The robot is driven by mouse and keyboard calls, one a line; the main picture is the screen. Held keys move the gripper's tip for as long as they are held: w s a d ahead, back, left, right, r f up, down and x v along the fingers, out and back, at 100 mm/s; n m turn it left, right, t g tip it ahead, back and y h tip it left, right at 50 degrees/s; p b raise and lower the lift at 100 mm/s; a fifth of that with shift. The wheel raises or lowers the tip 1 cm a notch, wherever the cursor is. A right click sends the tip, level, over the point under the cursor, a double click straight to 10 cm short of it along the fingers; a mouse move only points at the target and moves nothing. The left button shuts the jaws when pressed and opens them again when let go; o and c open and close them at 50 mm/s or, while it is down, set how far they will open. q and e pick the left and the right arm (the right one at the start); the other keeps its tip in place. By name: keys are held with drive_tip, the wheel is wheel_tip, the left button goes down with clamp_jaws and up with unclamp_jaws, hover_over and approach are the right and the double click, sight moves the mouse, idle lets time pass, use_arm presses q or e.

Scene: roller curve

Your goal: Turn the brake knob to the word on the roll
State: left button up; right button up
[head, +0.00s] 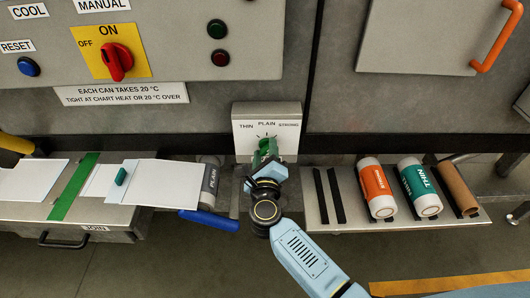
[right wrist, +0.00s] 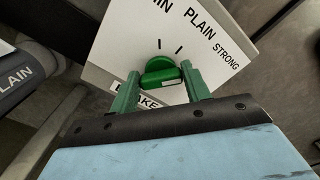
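The brake panel (head: 243,136) bears the words THIN, PLAIN and STRONG. Its green knob (head: 268,147) sits below them and shows closer in the right wrist view (right wrist: 160,72). Where the knob points is unclear. My right gripper (head: 264,163) is at the knob; in the right wrist view its two green fingers (right wrist: 161,78) stand on either side of it. Whether they press on it I cannot tell. The grey roll (head: 210,179) left of the panel reads PLAIN, and this word also shows on it in the right wrist view (right wrist: 14,82). My left gripper is out of view.
A blue handle (head: 210,220) lies below the grey roll. A shelf (head: 350,205) on the right holds an orange roll (head: 376,188), a teal roll (head: 419,187) and a brown tube (head: 458,189). A red switch (head: 117,62) is on the upper left panel.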

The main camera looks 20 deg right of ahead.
drive_tip(key=shift+c, duration=1.1)
drive_tip(key=shift+n+p, duration=0.85)
drive_tip(key=shift+n, duration=0.05)
drive_tip(key=shift+n+p, duration=0.55)
drive_tip(key=shift+n, duration=0.25)
drive_tip(key=n+p, duration=0.2)
drive_tip(key=n, duration=0.1)
drive_tip(key=shift+f, duration=0.1)
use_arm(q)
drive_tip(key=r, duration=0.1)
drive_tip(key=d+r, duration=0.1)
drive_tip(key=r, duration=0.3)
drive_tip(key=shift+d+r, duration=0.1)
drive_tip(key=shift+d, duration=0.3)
use_arm(e)
drive_tip(key=shift+f+n, duration=0.1)
drive_tip(key=shift+n, duration=0.6)
drive_tip(key=o, duration=1)
